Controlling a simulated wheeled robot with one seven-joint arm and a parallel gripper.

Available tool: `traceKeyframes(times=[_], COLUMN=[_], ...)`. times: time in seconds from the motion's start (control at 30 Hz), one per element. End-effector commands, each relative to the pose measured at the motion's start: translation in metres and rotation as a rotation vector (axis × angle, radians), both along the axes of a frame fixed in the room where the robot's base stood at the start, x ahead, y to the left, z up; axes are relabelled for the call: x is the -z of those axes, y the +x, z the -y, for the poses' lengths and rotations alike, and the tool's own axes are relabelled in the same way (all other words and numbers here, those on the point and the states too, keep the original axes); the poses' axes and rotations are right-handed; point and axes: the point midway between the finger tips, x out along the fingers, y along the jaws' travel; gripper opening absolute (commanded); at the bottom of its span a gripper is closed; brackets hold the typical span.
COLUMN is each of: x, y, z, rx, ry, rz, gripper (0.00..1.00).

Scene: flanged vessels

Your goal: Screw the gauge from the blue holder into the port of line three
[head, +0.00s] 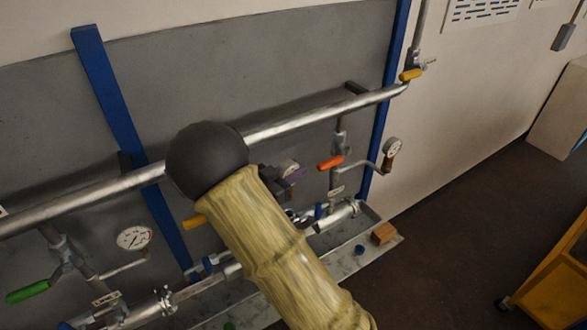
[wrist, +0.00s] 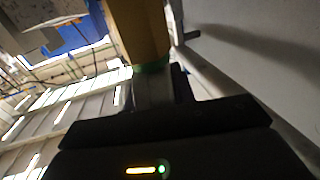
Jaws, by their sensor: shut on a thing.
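My gripper (head: 283,178) shows partly behind my sleeved forearm, in front of the pipework near the middle of the panel. In the wrist view my gripper (wrist: 155,92) is shut on an ochre thing (wrist: 138,30) with a green band at its lower end. No dial face shows on it, so I cannot tell if it is the gauge. One white-dial gauge (head: 134,237) sits on the left line, and another gauge (head: 392,147) is on a bent pipe at the right. The blue holder cannot be made out, and the port of line three cannot be identified.
A long steel pipe (head: 320,115) crosses the panel between blue posts (head: 107,90). Handles stick out: green (head: 27,291), orange (head: 330,162) and yellow (head: 195,221). A metal tray (head: 352,262) with a brown block (head: 383,233) lies below. A yellow cart (head: 555,285) stands at lower right; floor between is clear.

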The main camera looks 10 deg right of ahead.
Motion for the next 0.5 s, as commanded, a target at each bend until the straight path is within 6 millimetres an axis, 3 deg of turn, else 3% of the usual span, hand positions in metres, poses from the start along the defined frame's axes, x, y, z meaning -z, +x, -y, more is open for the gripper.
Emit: traceKeyframes(times=[0.5], x=[0.044], y=[0.000], z=[0.001], rx=[0.001], ry=[-0.002], rz=[0.001], gripper=[0.00])
